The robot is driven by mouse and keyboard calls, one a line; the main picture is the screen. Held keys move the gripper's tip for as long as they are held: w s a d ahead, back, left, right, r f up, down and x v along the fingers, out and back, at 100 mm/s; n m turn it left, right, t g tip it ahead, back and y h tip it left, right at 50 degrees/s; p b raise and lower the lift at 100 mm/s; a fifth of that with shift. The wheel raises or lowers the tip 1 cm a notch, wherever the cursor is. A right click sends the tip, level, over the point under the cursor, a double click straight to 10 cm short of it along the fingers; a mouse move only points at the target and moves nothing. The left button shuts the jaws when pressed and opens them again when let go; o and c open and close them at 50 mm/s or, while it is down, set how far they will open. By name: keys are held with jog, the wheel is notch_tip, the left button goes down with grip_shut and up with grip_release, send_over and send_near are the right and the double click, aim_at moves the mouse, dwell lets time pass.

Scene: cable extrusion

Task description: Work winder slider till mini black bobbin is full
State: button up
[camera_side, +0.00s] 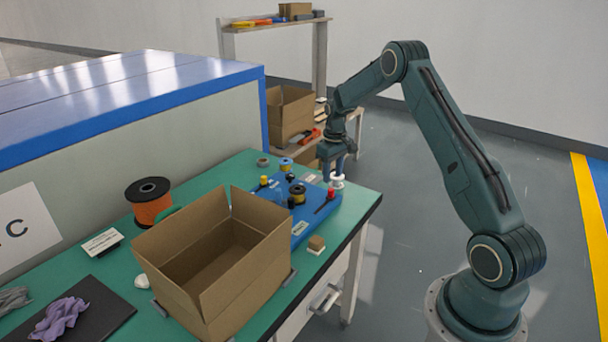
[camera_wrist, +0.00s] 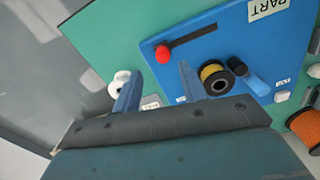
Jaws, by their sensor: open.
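The blue winder base (camera_side: 300,233) lies on the green bench top, behind the cardboard box. Its red slider knob (camera_side: 331,192) sits at the end of a dark slot near the right edge. The knob also shows in the wrist view (camera_wrist: 163,55), just beyond my fingertips. A small black bobbin (camera_side: 298,190) with yellow winding stands on the base; in the wrist view it (camera_wrist: 211,72) is right of my right finger. How full it is I cannot tell. My gripper (camera_side: 333,177) is open and empty above the slider end; its fingers (camera_wrist: 158,70) point toward the knob.
A white spool (camera_side: 337,182) stands by the bench edge, close to my left finger in the wrist view. An open cardboard box (camera_side: 215,260) stands in front of the winder. An orange spool (camera_side: 150,205) is at the left. A small brown block (camera_side: 316,243) sits near the front edge.

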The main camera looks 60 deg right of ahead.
aim_at(332, 189)
notch_tip(332, 189, up, 8)
dwell(0.4)
jog(key=s+a+r+t, duration=0.1)
jog(key=s+a+r, duration=0.2)
jog(key=a+r, duration=0.3)
jog(key=s+a+r+n+t, duration=0.1)
jog(key=s+a+r, duration=0.2)
jog(key=a+r, duration=0.25)
jog(key=s+a+r+t, duration=0.1)
jog(key=s+a+r, duration=0.2)
jog(key=a+r, duration=0.35)
jog(key=s+a+t, duration=0.1)
jog(key=s+a, duration=0.5)
jog(key=s, duration=0.4)
jog(key=s+a+f+n+t, duration=0.1)
jog(key=s+a, duration=0.5)
jog(key=s, duration=0.4)
jog(key=shift+a+t, duration=0.2)
jog(key=shift+t, duration=0.1)
